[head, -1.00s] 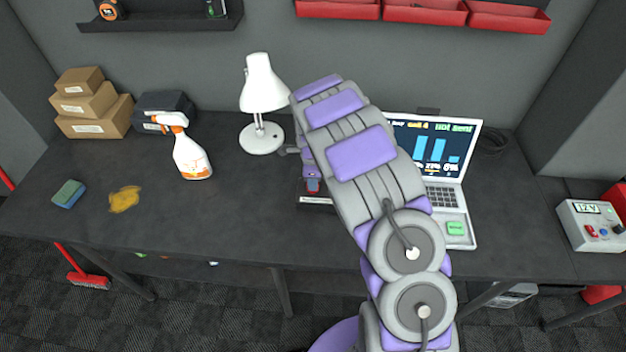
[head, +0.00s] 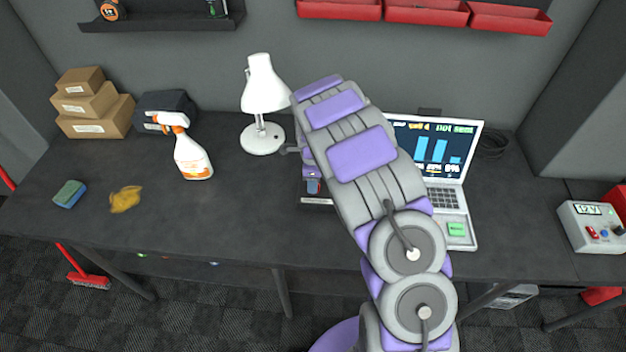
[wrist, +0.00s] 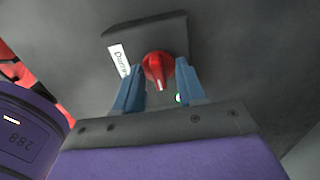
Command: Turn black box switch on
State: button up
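The black box (wrist: 172,30) shows in the wrist view with a red rotary knob (wrist: 158,72) on its face. The knob's white pointer line faces down in that view. A white label (wrist: 119,60) sits on the left, and a small green light (wrist: 178,98) shows beside the right finger. My gripper (wrist: 162,85) is open, its two blue fingers on either side of the knob. I cannot tell whether they touch it. In the head view my arm hides most of the box; its pale front strip (head: 316,201) shows below my gripper (head: 313,187).
A laptop (head: 437,150) stands right of my arm and a white lamp (head: 263,105) behind it to the left. A power supply (head: 590,227) stands far right.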

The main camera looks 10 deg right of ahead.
notch_tip(320, 180, up, 12)
jog(key=shift+p, duration=0.3)
dwell(0.3)
jog(key=shift+f, duration=0.15)
dwell(0.4)
